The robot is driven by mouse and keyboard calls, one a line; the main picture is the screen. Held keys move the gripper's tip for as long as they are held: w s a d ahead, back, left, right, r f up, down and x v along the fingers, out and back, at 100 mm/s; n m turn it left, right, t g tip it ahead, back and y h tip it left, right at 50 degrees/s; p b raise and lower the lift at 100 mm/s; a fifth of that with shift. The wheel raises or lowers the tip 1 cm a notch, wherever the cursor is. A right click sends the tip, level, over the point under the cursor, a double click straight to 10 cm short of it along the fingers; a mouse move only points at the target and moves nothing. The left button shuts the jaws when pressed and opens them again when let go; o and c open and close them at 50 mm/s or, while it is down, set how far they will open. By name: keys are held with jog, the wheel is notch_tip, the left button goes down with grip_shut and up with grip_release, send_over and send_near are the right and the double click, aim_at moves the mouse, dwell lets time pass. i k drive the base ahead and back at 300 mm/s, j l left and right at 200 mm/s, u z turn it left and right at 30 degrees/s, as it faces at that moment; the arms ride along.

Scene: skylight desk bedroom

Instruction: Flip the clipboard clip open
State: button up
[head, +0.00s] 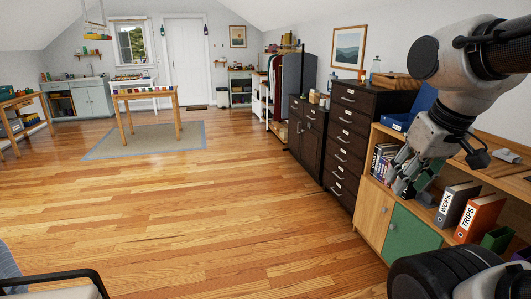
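My gripper (408,181) hangs at the right of the head view, pointing down and to the left in front of the wooden shelf unit. Its finger parts show, but I cannot tell how far apart they are, and I see nothing clearly held. I cannot make out a clipboard or its clip for certain. A flat brown piece (477,161) lies on the shelf unit's top behind my wrist, partly hidden, and may be a board. A small grey object (506,155) lies to its right.
A dark drawer cabinet (347,147) stands beyond. The wood floor (220,215) at left is mostly clear.

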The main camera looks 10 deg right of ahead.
aim_at(506, 154)
jog(key=i+z, duration=0.15)
jog(key=i, duration=1.1)
jog(key=i+z, duration=0.2)
jog(key=i, duration=1.05)
jog(key=i+z, duration=0.4)
jog(key=i+j+z, duration=0.15)
jog(key=z, duration=0.3)
jog(key=i+z, duration=0.2)
jog(key=z, duration=0.2)
jog(key=i+z, duration=0.2)
jog(key=z, duration=0.2)
jog(key=i+z, duration=0.15)
jog(key=z, duration=0.3)
jog(key=i+j+z, duration=0.15)
jog(key=z, duration=0.25)
